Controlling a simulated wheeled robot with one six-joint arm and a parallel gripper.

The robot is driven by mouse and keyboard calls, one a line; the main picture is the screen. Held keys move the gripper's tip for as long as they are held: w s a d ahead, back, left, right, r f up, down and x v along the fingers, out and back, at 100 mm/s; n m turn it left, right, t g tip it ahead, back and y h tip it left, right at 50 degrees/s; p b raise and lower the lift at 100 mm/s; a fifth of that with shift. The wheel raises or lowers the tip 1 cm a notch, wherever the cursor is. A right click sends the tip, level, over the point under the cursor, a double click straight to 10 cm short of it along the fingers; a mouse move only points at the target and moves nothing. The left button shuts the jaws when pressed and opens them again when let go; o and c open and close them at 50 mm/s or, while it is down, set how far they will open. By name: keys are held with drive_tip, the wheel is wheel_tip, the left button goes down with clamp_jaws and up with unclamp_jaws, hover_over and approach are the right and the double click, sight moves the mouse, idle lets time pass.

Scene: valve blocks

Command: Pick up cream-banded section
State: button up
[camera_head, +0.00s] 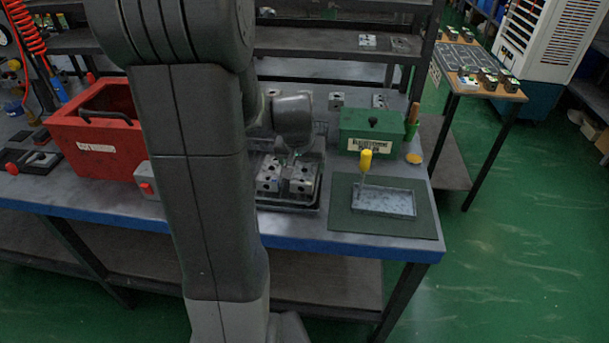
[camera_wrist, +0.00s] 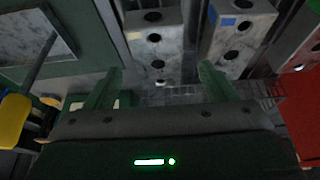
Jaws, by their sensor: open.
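Grey metal valve sections stand in a dark tray (camera_head: 290,208) on the bench in the head view. In the wrist view one section (camera_wrist: 153,45) with dark round holes stands left of centre and carries a small pale patch. Another section (camera_wrist: 238,38) with a blue patch stands to its right, with a gap between them. In the head view my arm hides part of the tray and the fingers are hard to make out.
A red toolbox (camera_head: 100,140) stands left of the tray. To the right, a green mat (camera_head: 345,222) bears a grey shallow tray (camera_head: 385,214) with a yellow-handled tool (camera_head: 366,160). A green labelled box (camera_head: 372,132) stands behind. The mat's front strip is clear.

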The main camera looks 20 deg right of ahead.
sight(304, 170)
drive_tip(key=shift+x, duration=2.4)
drive_tip(key=shift+d+r, duration=0.15)
drive_tip(key=shift+f, duration=0.2)
drive_tip(key=c, duration=1.4)
